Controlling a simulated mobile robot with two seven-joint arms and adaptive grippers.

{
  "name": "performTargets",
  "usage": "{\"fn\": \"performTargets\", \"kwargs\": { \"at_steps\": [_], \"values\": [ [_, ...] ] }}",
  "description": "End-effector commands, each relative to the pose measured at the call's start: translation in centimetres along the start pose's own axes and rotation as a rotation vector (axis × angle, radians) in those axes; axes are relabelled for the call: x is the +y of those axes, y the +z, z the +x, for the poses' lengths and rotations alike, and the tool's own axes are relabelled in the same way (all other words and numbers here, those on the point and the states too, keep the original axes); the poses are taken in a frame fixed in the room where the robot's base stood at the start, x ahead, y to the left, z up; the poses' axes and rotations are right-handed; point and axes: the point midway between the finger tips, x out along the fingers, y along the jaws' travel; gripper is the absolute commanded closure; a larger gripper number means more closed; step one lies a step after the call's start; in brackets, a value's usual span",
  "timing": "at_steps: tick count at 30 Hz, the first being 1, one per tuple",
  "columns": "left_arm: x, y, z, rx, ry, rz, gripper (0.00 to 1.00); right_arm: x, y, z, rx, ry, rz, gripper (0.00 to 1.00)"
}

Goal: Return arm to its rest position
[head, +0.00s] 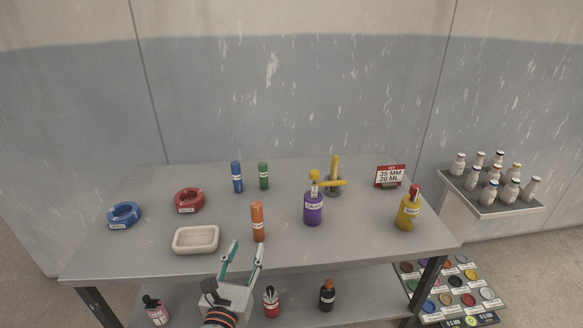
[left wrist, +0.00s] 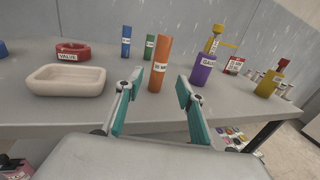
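My left gripper (head: 244,256) is in the lower middle of the head view, at the front edge of the grey table (head: 140,255). Its two teal fingers are spread apart with nothing between them; they also show open in the left wrist view (left wrist: 158,92). An orange cylinder (head: 258,222) stands upright on the table just beyond the fingertips, and it shows beyond the gap in the left wrist view (left wrist: 161,62). A cream tray (head: 196,252) lies to the left of the gripper. My right gripper is in neither view.
Blue (head: 237,177) and green (head: 263,176) cylinders, a purple bottle (head: 313,209), a yellow bottle (head: 408,212), a yellow-armed stand (head: 335,172), and red (head: 189,201) and blue (head: 124,215) rings stand on the table. Bottles sit on the lower shelf. The table's front right is clear.

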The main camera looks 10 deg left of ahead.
Motion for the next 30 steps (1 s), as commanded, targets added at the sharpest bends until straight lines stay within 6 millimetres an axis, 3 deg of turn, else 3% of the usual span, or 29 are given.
{"fn": "performTargets", "kwargs": {
  "at_steps": [4,8,12,18,24,30],
  "values": [
    [1.8,-0.2,-0.7,0.023,0.051,-0.115,0.62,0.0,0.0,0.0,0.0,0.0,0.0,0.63],
    [5.7,-0.9,-2.4,0.066,0.174,-0.387,0.62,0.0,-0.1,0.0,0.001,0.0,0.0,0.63],
    [9.9,-2.3,-5.3,0.104,0.347,-0.758,0.62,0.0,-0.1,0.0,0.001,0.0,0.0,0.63],
    [14.1,-4.5,-10.4,0.119,0.61,-1.254,0.62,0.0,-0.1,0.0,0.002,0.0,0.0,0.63],
    [15.8,-6.1,-15.0,0.1,0.832,-1.603,0.62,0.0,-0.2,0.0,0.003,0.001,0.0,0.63],
    [16.3,-6.9,-18.0,0.071,0.976,-1.787,0.62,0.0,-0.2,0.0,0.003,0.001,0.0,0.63]
  ]
}}
